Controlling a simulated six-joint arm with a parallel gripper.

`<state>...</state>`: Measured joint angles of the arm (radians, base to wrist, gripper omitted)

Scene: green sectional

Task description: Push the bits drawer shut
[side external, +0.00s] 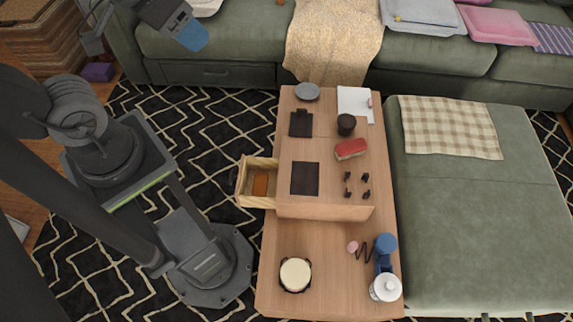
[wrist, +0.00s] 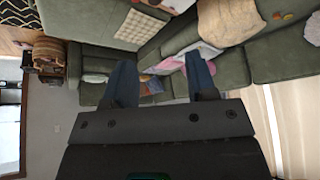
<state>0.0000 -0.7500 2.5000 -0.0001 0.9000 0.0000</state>
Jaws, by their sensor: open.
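The bits drawer (side external: 244,184) is a light wooden drawer pulled out to the left from the side of a wooden box (side external: 327,207) on the table. An orange-brown object (side external: 260,184) lies in the drawer. My gripper (side external: 193,36) is at the upper left of the side view, in front of the sofa, far from the drawer and empty. In the wrist view its two blue fingers (wrist: 161,84) stand wide apart with nothing between them. The drawer does not show in the wrist view.
On the box and wooden table (side external: 335,258) are a red item (side external: 351,149), a dark cup (side external: 346,125), a grey dish (side external: 307,91), a round cream-topped item (side external: 295,274) and a white lidded pot (side external: 386,288).

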